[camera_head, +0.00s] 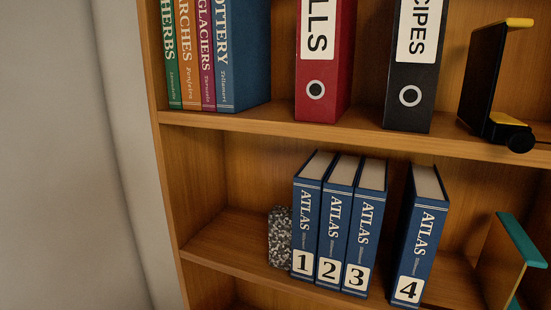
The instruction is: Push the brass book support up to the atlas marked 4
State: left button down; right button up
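The atlas marked 4 (420,240) stands on the lower shelf, leaning slightly, with a gap between it and the atlas marked 3 (364,232). To its right, apart from it, stands a book support (503,262) with a brass-brown upright face and teal edges, partly cut off by the right picture edge. I take it for the brass one, though its colour is close to the shelf wood. Neither of my grippers is in view.
Atlases 1 (305,222) and 2 (334,228) stand beside atlas 3, against a speckled stone block (279,238). The upper shelf (270,122) holds several books, a red binder (325,70), a black binder (415,65) and a black-and-yellow support (483,75). Bare shelf separates atlas 4 and the teal-edged support.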

aim_at(507, 250)
jog(key=l+z, duration=0.1)
jog(key=z, duration=0.7)
jog(key=l+z, duration=0.15)
jog(key=z, duration=0.25)
